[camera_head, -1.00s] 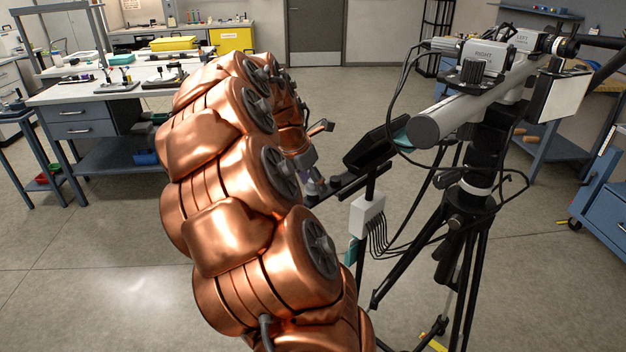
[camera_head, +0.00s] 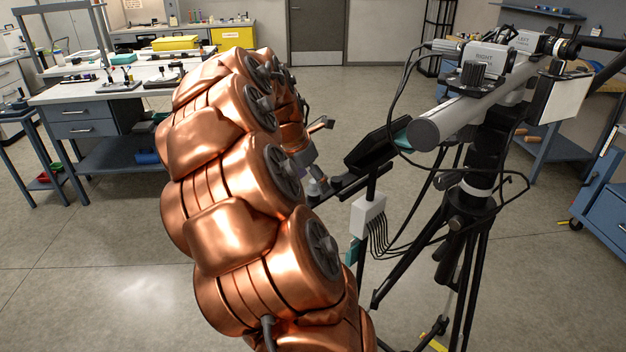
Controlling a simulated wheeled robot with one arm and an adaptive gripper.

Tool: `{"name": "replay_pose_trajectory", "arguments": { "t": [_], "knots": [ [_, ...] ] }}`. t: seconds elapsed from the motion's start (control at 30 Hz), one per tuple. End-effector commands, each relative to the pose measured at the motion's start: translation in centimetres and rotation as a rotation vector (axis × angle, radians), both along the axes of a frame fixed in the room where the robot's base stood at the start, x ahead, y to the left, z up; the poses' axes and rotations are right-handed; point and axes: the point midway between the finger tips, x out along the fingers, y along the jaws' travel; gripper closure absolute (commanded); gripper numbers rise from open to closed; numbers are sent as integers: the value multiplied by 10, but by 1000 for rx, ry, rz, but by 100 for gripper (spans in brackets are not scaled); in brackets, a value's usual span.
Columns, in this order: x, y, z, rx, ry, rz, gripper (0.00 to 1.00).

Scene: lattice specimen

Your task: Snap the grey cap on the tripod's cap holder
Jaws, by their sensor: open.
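The black tripod (camera_head: 473,240) stands at the right and carries a thick grey bar (camera_head: 460,120) with two camera bodies marked RIGHT (camera_head: 488,58) and LEFT (camera_head: 527,42). My gripper (camera_head: 317,188) shows only in small part beyond my copper arm, close to a black bracket (camera_head: 350,186) left of the tripod; its fingertips are not clear. I cannot pick out the grey cap or the cap holder for certain. A small pale shape near my gripper is too small to identify.
A white box (camera_head: 367,214) with several cables hangs below a black tilted panel (camera_head: 378,148). Loose cables loop around the tripod. A workbench (camera_head: 90,95) stands at the left and a blue cart (camera_head: 603,190) at the right. Open floor lies between.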

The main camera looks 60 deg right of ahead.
Motion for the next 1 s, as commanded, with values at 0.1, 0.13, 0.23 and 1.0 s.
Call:
{"name": "replay_pose_trajectory", "arguments": {
  "t": [0.1,0.13,0.23,1.0],
  "knots": [
    [1,3,8,-1,0,1,22],
    [1,3,10,-1,0,2,22],
    [2,5,15,0,-1,3,22],
    [4,14,36,1,1,1,22]
  ]
}}
